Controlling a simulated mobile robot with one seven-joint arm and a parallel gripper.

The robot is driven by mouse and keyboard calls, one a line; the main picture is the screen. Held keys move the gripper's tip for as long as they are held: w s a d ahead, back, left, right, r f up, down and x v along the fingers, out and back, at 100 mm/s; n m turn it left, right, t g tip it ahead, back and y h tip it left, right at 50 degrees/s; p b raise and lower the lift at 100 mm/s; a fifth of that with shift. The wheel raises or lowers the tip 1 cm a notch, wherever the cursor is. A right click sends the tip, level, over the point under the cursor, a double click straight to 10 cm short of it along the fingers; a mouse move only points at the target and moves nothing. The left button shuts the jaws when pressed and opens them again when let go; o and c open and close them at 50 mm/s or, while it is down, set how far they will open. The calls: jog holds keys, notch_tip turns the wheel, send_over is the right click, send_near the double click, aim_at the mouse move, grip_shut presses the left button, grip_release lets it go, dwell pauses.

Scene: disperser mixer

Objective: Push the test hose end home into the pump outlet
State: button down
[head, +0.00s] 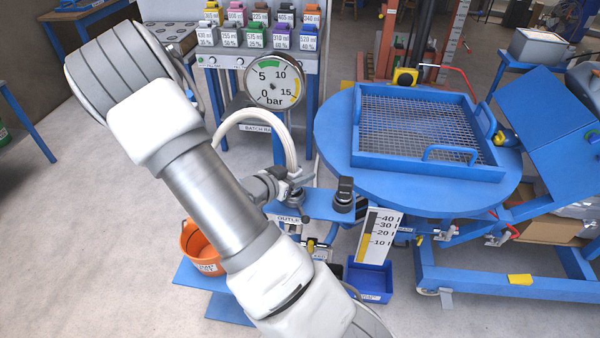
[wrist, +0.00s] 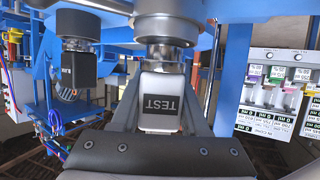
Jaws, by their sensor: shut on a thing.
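The test hose end (wrist: 160,103) is a pale block with a dark TEST label, upside down in the wrist view. My gripper (wrist: 162,92) is shut on it, one finger on each side. A shiny metal collar (wrist: 165,50) lies between the block and a wide ring at the top of that view. I cannot tell how deep the end sits in the pump outlet. In the head view the pale hose (head: 254,118) arches to my gripper (head: 290,182), above the blue bracket (head: 320,205) with its OUTLET label (head: 289,218). My arm hides part of the outlet.
A black-topped fitting (head: 345,193) stands on the bracket to the right, also in the wrist view (wrist: 79,64). A pressure gauge (head: 274,87) stands behind. A blue round table (head: 420,195) with a mesh tray fills the right. An orange bucket (head: 188,240) is at lower left.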

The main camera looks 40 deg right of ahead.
jog(key=shift+f+b, duration=0.5)
jog(key=shift+f, duration=0.15)
jog(key=shift+c, duration=1.6)
grip_release()
jog(key=p+v, duration=0.3)
jog(key=v, duration=1.4)
jog(key=shift+a, duration=0.25)
